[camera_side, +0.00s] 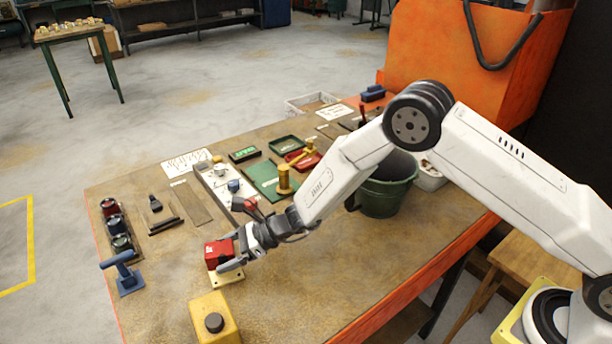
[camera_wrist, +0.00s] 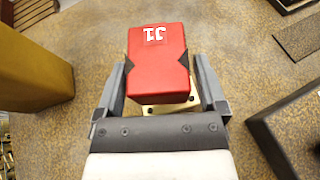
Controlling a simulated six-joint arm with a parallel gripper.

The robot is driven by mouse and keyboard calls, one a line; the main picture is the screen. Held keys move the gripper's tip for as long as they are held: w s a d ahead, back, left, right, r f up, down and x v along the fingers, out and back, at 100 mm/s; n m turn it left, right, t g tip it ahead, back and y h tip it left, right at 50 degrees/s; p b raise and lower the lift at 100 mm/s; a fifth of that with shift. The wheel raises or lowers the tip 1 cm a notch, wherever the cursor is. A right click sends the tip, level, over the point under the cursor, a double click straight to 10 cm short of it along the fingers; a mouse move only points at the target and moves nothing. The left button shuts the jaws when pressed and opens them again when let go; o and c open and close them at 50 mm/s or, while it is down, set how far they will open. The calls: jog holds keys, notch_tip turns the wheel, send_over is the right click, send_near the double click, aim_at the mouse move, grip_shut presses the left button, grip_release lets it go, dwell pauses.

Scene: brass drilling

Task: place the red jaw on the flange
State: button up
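The red jaw (camera_side: 218,252) is a red block at the front left of the bench. In the wrist view its top (camera_wrist: 157,50) shows white marking. It sits over a pale brass-coloured plate with holes, which looks like the flange (camera_side: 232,277); the plate's edge also shows in the wrist view (camera_wrist: 150,110). Contact between jaw and plate is hidden. My gripper (camera_side: 236,256) is low at the jaw, with one finger on each side of it. In the wrist view narrow gaps show between the fingers and the block, so the gripper looks open around it.
A yellow block with a dark knob (camera_side: 212,322) stands close in front. A blue T-handled tool (camera_side: 122,273) and a rack of round parts (camera_side: 117,228) are at left. A grey tray (camera_side: 222,182) and a green bucket (camera_side: 385,188) lie further back. The bench's front right is clear.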

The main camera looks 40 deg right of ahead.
jog(key=shift+r, duration=0.2)
jog(key=v, duration=1.2)
jog(key=shift+s, duration=0.1)
dwell(0.7)
jog(key=s+d+r+n+h, duration=0.2)
jog(key=s+d+n+h, duration=0.2)
jog(key=s+d+n, duration=0.2)
jog(key=s+d+r+n+g+h, duration=0.1)
jog(key=s+d+r+n+h, duration=0.1)
jog(key=s+d+n+h, duration=0.2)
jog(key=s+d+r+n+g+h, duration=0.1)
jog(key=s+d+n+h, duration=0.3)
jog(key=s+d+n, duration=0.5)
jog(key=shift+s+d+r+n, duration=0.15)
jog(key=shift+s+r+n, duration=0.1)
jog(key=shift+n, duration=0.6)
jog(key=shift+s+d+r+n, duration=0.2)
jog(key=shift+s+n, duration=0.1)
jog(key=shift+n, duration=0.55)
